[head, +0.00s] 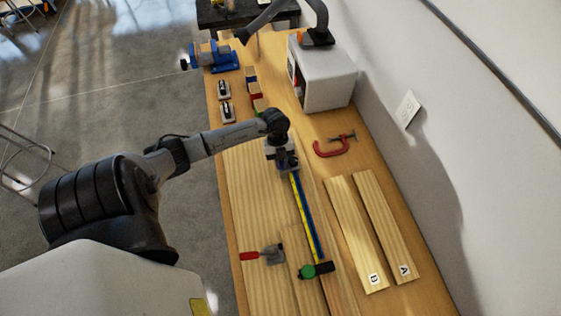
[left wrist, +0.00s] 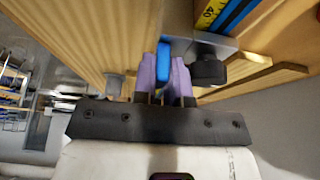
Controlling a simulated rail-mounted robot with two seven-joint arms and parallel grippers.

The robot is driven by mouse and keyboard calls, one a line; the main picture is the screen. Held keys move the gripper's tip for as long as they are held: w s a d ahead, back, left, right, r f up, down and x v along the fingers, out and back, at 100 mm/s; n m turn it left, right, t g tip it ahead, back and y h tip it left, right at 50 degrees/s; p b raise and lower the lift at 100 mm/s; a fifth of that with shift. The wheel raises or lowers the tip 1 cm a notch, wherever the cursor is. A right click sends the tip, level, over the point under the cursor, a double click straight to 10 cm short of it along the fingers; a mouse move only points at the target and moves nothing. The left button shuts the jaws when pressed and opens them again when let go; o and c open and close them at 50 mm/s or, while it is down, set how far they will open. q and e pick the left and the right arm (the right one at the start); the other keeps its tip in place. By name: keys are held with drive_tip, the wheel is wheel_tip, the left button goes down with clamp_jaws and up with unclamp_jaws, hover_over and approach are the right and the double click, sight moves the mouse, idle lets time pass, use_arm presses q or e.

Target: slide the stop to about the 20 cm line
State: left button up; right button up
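The stop shows in the left wrist view as a grey plate (left wrist: 222,45) with a black knob (left wrist: 208,68) and an upright blue tab (left wrist: 164,62). It sits beside the yellow tape (left wrist: 207,14), close to the printed 40. In the head view the blue track with its yellow scale (head: 306,215) runs along the bench, and my left gripper (head: 283,160) is at its far end, covering most of the stop. The purple fingers of my left gripper (left wrist: 165,75) lie on both sides of the blue tab and look closed on it. My right gripper is not in view.
A green and black piece (head: 312,271) sits at the track's near end. A red-handled tool (head: 262,255) lies left of it. Boards B (head: 355,230) and A (head: 385,225) and a red clamp (head: 333,146) lie to the right. A white box machine (head: 325,80) stands behind.

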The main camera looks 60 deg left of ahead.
use_arm(q)
clamp_jaws()
drive_tip(key=shift+d+r+p, duration=0.25)
drive_tip(key=shift+d+p, duration=0.1)
drive_tip(key=shift+p, duration=0.1)
drive_tip(key=d+p, duration=0.2)
drive_tip(key=s+d+p, duration=0.1)
drive_tip(key=shift+d+r, duration=0.2)
drive_tip(key=shift+r, duration=0.15)
drive_tip(key=d+p, duration=0.1)
drive_tip(key=d, duration=0.2)
drive_tip(key=s+d+p, duration=0.1)
drive_tip(key=d, duration=0.2)
drive_tip(key=d+p, duration=0.2)
drive_tip(key=d, duration=0.1)
drive_tip(key=shift+s+d+f, duration=0.2)
drive_tip(key=shift+s+f, duration=0.15)
drive_tip(key=shift+s, duration=0.05)
drive_tip(key=shift+d+f, duration=0.1)
drive_tip(key=shift+d, duration=0.15)
